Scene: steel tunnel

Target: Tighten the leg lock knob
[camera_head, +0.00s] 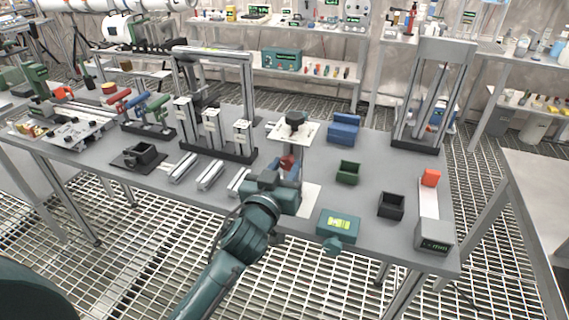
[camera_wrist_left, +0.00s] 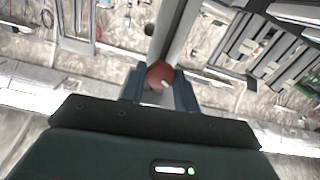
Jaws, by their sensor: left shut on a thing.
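The leg lock knob is a small red knob (camera_head: 287,161) on a post below a white plate (camera_head: 304,131) that carries a dark round part. My left gripper (camera_head: 290,170) has come in from the front and is at the knob. In the left wrist view the knob (camera_wrist_left: 160,74) sits between the two blue-grey fingertips (camera_wrist_left: 160,88), which are shut on it. A grey post runs up behind the knob in that view. My gripper body hides the lower part of the post in the head view. My right gripper is not in view.
A teal box with a lit display (camera_head: 339,226) stands just right of my left gripper. A green bin (camera_head: 347,173) and a black bin (camera_head: 391,206) stand further right. A metal frame (camera_head: 215,62) with upright units stands at left. Grey bars lie left of my arm.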

